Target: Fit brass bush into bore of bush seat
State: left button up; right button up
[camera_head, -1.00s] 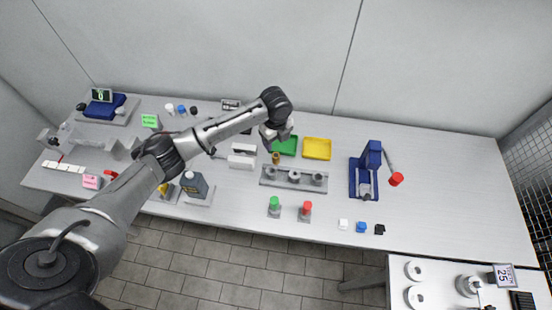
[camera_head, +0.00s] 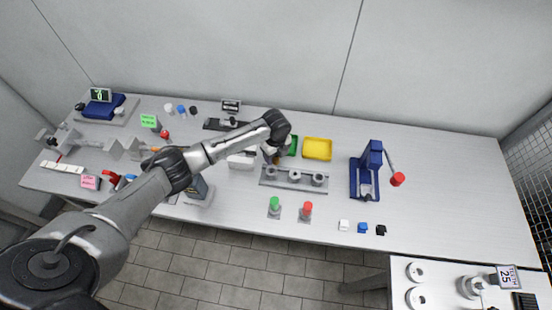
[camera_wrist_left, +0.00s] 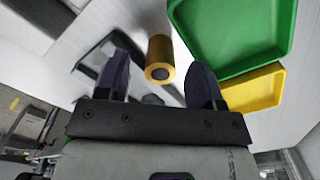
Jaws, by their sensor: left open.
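The brass bush (camera_head: 277,160) stands just behind the left part of a grey block with several round seats (camera_head: 294,184) in the head view, partly hidden by my gripper. I cannot tell which round part is the bush seat. My left gripper (camera_head: 270,154) is open at the bush. In the left wrist view the bush (camera_wrist_left: 160,52) shows as a gold cylinder with a dark hole, between the open fingers (camera_wrist_left: 160,66) with gaps on both sides. My right gripper is not in view.
A green tray (camera_head: 293,147) and a yellow tray (camera_head: 317,158) lie behind the block. A white block (camera_head: 240,161) is left of the gripper. Green (camera_head: 274,205) and red (camera_head: 307,208) buttons stand in front.

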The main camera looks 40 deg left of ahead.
pick_arm(q)
jog(key=shift+c, duration=0.4)
jog(key=c, duration=1)
jog(key=shift+c, duration=0.2)
jog(key=shift+r, duration=0.1)
